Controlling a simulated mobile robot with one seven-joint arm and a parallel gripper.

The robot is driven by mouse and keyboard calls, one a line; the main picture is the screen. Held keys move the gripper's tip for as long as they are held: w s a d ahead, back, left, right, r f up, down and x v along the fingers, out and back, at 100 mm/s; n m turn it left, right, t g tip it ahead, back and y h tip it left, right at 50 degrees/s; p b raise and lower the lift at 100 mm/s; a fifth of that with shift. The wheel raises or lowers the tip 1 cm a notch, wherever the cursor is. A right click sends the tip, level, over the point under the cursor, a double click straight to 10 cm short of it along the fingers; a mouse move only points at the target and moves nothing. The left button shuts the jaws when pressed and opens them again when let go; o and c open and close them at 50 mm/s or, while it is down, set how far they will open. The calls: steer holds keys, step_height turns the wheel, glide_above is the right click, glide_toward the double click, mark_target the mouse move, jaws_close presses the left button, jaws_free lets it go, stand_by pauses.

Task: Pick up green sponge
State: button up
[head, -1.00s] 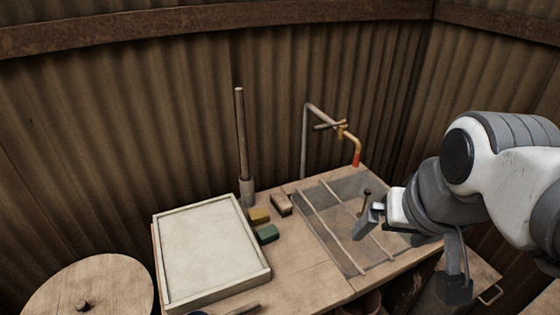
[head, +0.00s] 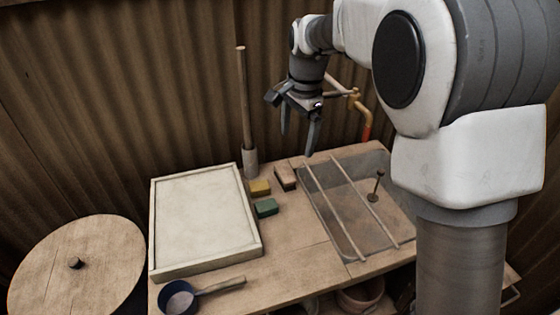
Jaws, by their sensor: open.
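The green sponge (head: 266,208) lies on the wooden worktop (head: 290,237), just right of a framed pale board (head: 208,219). A yellow sponge (head: 260,188) lies right behind it. My gripper (head: 299,143) hangs in the air above the back of the worktop, fingers pointing down. It is open and empty, higher than the green sponge and apart from it.
A brown block (head: 285,177) lies behind and right of the sponges. An upright wooden rod (head: 244,100) stands in a holder near the wall. A sink with two rods (head: 335,210) across it and a tap (head: 362,112) are at right. A blue-black pan (head: 178,297) sits at the front left.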

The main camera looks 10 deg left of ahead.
steer(key=w+a+f+m+g+b, duration=0.1)
steer(key=w+a+f+m, duration=0.25)
steer(key=a+f, duration=0.8)
steer(key=b, duration=0.2)
glide_above(264, 205)
steer(key=shift+n+h, duration=0.25)
steer(key=shift+h, duration=0.15)
steer(key=f, duration=1.3)
steer(key=shift+s+a+f, duration=0.2)
steer(key=shift+s, duration=0.05)
steer(key=shift+w+d+f, duration=0.1)
steer(key=shift+d+f, duration=0.05)
steer(key=shift+f, duration=1.4)
steer(key=shift+w+d+f, duration=0.1)
steer(key=shift+f, duration=1.45)
steer(key=c, duration=1.4)
steer(key=shift+r, duration=0.15)
steer(key=shift+c, duration=0.2)
step_height(264, 205, up, 4)
steer(key=shift+r, duration=0.15)
steer(key=s+d+r, duration=0.6)
steer(key=s+d, duration=0.1)
steer(key=s, duration=0.2)
steer(key=shift+d+r+p, duration=0.15)
steer(key=shift+r+p, duration=0.05)
steer(key=shift+p, duration=0.2)
